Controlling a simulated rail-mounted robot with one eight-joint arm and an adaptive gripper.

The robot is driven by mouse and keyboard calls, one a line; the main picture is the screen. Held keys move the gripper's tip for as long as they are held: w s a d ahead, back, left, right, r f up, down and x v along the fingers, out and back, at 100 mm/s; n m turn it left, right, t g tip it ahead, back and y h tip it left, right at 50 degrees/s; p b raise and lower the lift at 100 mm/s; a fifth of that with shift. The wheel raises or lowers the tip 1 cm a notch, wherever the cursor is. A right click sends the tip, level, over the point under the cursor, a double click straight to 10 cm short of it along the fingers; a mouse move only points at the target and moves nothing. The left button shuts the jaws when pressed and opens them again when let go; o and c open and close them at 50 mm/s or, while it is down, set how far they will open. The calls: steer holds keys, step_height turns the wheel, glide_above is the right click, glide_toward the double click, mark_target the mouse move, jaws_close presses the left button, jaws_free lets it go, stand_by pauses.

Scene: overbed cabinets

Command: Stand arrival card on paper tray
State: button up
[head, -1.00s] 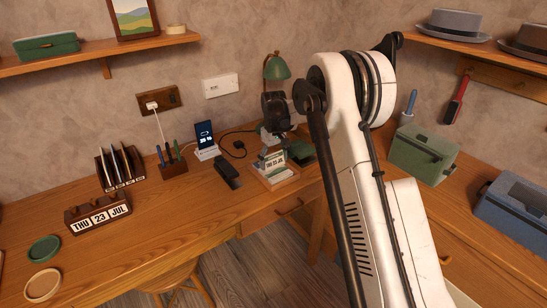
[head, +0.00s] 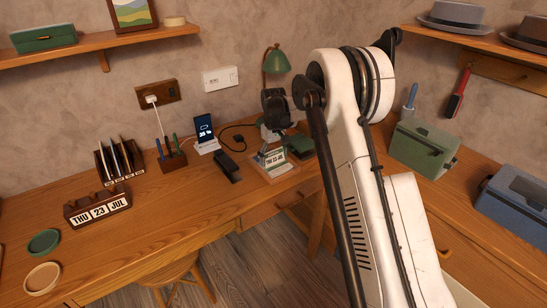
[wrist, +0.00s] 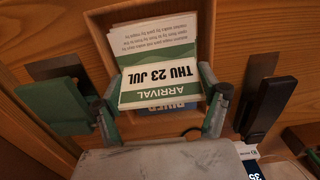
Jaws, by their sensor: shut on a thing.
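The card (head: 274,157) looks tilted back there, over the tray. Whether its lower edge touches the tray is hidden.
A phone on a stand (head: 204,132) and a green lamp (head: 275,64) are behind. The desk's front edge is close to the tray.

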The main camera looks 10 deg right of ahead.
steer(key=shift+f, duration=0.15)
steer(key=o, duration=1)
step_height(320, 180, up, 12)
steer(key=s+r+m+t, duration=0.1)
steer(key=s+r+t, duration=0.1)
steer(key=s+r, duration=0.75)
steer(key=s+r+m+t, duration=0.1)
steer(key=s+r, duration=0.5)
steer(key=s, duration=0.6)
steer(key=s+f+t, duration=0.1)
steer(key=s+f, duration=0.1)
steer(key=s, duration=0.6)
steer(key=s+f+m+t, duration=0.1)
steer(key=s+f, duration=0.1)
steer(key=s, duration=0.6)
steer(key=s+f+m+t, duration=0.1)
steer(key=s+f+t, duration=0.1)
steer(key=s, duration=0.7)
steer(key=shift+a, duration=0.1)
